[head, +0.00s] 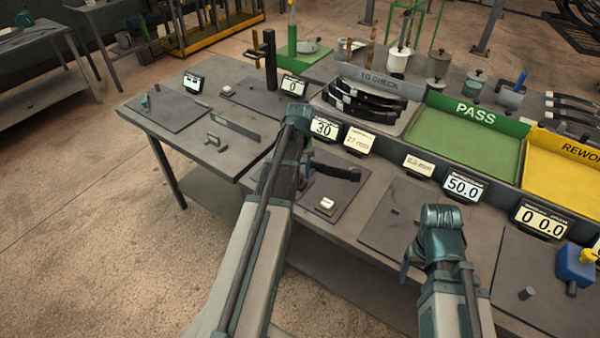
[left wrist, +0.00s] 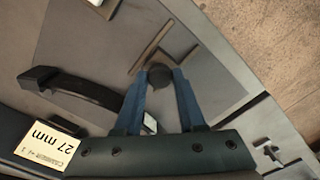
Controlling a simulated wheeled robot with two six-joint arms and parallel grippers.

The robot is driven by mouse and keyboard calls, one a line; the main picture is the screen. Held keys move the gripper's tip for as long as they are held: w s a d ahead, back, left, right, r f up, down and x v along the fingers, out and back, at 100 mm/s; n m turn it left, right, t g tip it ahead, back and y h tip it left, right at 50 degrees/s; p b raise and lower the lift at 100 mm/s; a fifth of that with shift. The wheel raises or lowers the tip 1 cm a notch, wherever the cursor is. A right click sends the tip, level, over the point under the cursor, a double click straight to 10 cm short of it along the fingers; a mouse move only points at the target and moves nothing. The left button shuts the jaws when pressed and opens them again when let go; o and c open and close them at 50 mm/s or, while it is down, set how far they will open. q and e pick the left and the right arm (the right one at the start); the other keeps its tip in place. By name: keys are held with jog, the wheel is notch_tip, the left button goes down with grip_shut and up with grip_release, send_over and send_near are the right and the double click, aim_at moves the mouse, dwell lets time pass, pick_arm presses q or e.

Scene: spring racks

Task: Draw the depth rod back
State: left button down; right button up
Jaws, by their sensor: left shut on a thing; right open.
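In the left wrist view, my left gripper (left wrist: 160,82) has its blue fingers closed on a dark round knob (left wrist: 159,75), which I take to be the end of the depth rod. Thin brownish bars (left wrist: 150,46) lie just beyond the knob on a grey plate. How far the rod is drawn cannot be told. A dark curved arm (left wrist: 75,90) lies left of the fingers; it also shows in the head view (head: 337,172). In the head view my left forearm hides the knob and most of that gripper. My right gripper (head: 406,268) is open, mostly hidden behind its wrist.
A display reading 30 (head: 323,128) and a 27 mm card (head: 359,141) stand behind the plate. A small white block (head: 326,203) sits near its front. Green PASS (head: 470,125) and yellow REWORK (head: 570,160) trays are at right.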

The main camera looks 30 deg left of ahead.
pick_arm(q)
jog(key=s, duration=0.4)
jog(key=shift+a, duration=0.1)
jog(key=shift+w, duration=0.1)
jog(key=c, duration=0.5)
grip_release()
jog(key=shift+r+p, duration=0.85)
notch_tip(320, 180, up, 12)
jog(key=p, duration=1.2)
